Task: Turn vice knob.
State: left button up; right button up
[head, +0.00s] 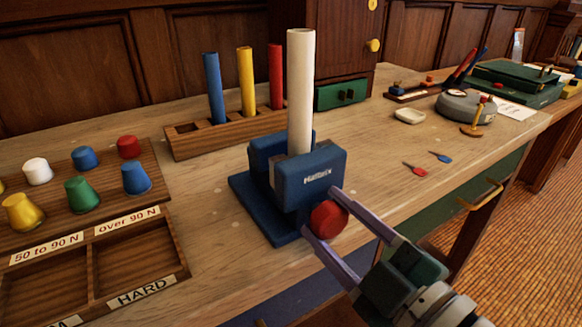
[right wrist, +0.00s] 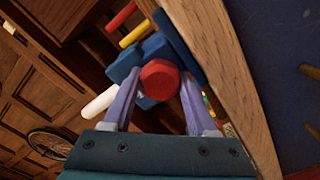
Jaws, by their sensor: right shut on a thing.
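A blue vice (head: 310,182) stands on the wooden table, with a white rod (head: 301,90) upright between its jaws. Its red knob (head: 328,219) sticks out at the front, facing me. My right gripper (head: 322,212) has its two purple fingers on either side of the knob and is shut on it. In the right wrist view the red knob (right wrist: 160,80) sits between the fingertips, with the blue vice (right wrist: 153,50) behind it. My left gripper is not in the head view.
A rack (head: 230,133) holds blue, yellow and red rods behind the vice. A wooden tray (head: 140,254) with labels and coloured knobs stands at left. Small red and blue darts (head: 415,169) lie to the right. The table's front edge runs close to my right arm.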

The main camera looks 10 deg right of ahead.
jog(key=n, duration=0.3)
jog(key=shift+f+n, duration=0.1)
jog(key=shift+n, duration=0.2)
jog(key=shift+n+b, duration=0.5)
jog(key=shift+n, duration=1.3)
jog(key=o, duration=1.4)
jog(key=shift+c, duration=0.2)
